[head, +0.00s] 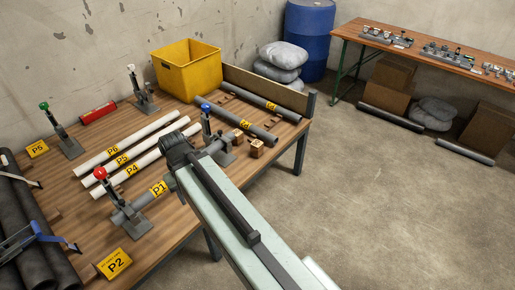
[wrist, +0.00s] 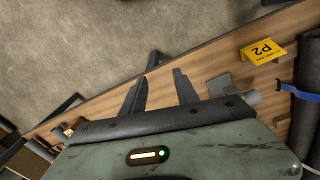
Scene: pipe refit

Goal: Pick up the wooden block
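Two small wooden blocks sit near the right edge of the workbench in the head view: one block (head: 257,148) nearer the edge, the other (head: 238,137) just behind it. A small light-brown shape (wrist: 68,130) at the lower left of the wrist view may be one of them. My gripper (wrist: 160,76) is open, its two dark fingers apart with nothing between them, over the bench edge and floor. In the head view my arm hides the fingers and part of the bench. The gripper is apart from the blocks.
The workbench (head: 62,211) holds white pipes (head: 125,145), upright clamps (head: 64,134), a yellow bin (head: 186,67), grey pipes (head: 262,102) and a yellow P2 sign (head: 114,264). A second table (head: 450,55) stands at the back right.

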